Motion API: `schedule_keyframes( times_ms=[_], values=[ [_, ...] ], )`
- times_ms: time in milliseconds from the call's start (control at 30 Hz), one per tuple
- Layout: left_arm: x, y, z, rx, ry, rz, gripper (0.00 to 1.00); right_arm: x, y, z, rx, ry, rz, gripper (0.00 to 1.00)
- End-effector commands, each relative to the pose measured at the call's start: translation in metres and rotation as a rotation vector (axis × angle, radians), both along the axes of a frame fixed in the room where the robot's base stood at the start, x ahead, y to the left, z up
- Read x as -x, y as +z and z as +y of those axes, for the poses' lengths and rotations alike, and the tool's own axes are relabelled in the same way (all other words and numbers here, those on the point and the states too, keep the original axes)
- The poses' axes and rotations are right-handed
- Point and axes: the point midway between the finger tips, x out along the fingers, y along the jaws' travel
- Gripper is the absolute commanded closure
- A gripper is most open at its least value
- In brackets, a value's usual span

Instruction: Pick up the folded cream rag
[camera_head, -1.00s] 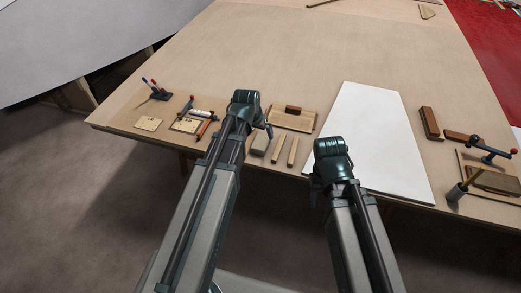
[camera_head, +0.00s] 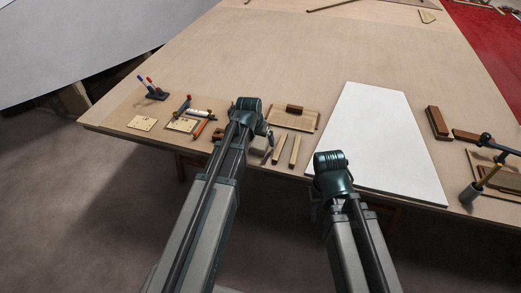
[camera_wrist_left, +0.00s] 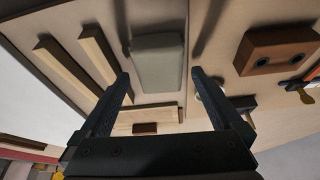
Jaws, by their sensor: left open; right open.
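The folded cream rag (camera_head: 260,144) appears as a pale grey-beige folded pad near the table's front edge, partly hidden by my left gripper in the head view. In the left wrist view the rag (camera_wrist_left: 158,62) lies flat, between the lines of the two fingers. My left gripper (camera_wrist_left: 160,75) is open and empty, with a finger on either side of the rag in that view. I cannot tell how high the fingers are above it. In the head view my left gripper (camera_head: 268,137) is over the front edge area. My right gripper (camera_head: 314,208) is open and empty, in front of the white panel.
Two wooden sticks (camera_wrist_left: 105,55) lie beside the rag, and a brown block with two holes (camera_wrist_left: 278,50) lies on its other side. A shallow wooden tray (camera_head: 312,122) is behind. A white panel (camera_head: 375,140) lies to the right. The table's middle (camera_head: 250,60) is clear.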

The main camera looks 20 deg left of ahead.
Motion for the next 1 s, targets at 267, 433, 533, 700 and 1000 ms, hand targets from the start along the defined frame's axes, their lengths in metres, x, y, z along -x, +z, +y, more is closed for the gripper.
schedule_keyframes(
  times_ms=[267,433,533,700,1000],
  values=[
    [-0.0023,-0.0048,-0.0004,0.0,0.0,0.0,0.0,0.0,-0.0047,0.0001,0.0,0.0,0.0,0.5],
    [-0.0021,-0.0047,-0.0004,0.0,0.0,0.0,0.27,0.0,-0.0047,0.0,0.0,0.0,0.0,0.5],
    [-0.0021,-0.0047,-0.0004,0.0,0.0,0.0,0.45,0.0,-0.0047,0.0001,0.0,0.0,0.0,0.5],
    [-0.0021,-0.0047,-0.0004,0.0,0.0,0.0,0.76,0.0,-0.0047,0.0,0.0,0.0,0.0,0.5],
    [-0.0022,-0.0038,-0.0005,0.0,0.0,0.0,0.81,0.0,-0.0038,0.0,0.0,0.0,0.0,0.5]
  ],
)
